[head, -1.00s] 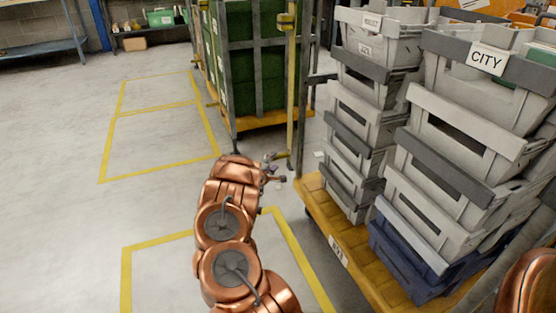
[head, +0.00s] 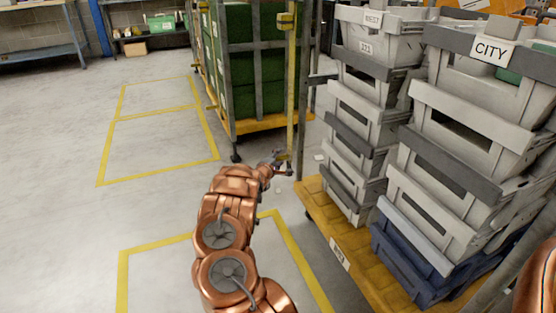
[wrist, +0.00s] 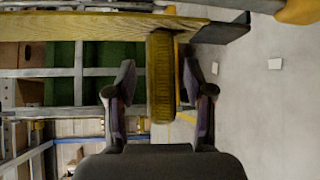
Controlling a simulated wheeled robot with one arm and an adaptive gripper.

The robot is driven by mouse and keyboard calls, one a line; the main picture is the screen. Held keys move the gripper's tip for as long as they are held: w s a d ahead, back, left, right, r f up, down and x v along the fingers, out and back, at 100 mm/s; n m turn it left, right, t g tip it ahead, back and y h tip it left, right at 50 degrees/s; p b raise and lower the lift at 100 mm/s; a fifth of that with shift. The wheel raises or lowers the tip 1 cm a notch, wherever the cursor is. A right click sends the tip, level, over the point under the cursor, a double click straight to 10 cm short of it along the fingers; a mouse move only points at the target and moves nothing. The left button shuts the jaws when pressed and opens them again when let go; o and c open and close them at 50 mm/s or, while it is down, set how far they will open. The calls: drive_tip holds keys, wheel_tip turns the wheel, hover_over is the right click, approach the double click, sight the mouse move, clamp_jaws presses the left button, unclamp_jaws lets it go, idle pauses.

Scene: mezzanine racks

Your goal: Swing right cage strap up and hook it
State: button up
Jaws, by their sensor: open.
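The yellow strap (head: 291,95) hangs upright along the near right corner of the cage (head: 258,60) with green contents. A yellow bracket (head: 285,20) sits near the strap's upper part. In the wrist view the strap (wrist: 90,27) runs sideways across the top, with a dark end at right. A yellow ribbed grip (wrist: 160,80) juts from it between my fingers. My gripper (wrist: 158,85) is open, one finger on each side of the grip, with gaps visible. In the head view my gripper (head: 277,161) is at the strap's lower end; contact there is too small to tell.
Stacked grey totes (head: 450,130) stand on a yellow dolly (head: 345,240) close to the right of my arm. A grey post (head: 305,90) rises beside the strap. Floor with yellow lines (head: 158,113) is clear at left.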

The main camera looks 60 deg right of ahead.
clamp_jaws()
idle(0.4)
drive_tip(key=shift+a, duration=0.15)
drive_tip(key=shift+r, duration=0.1)
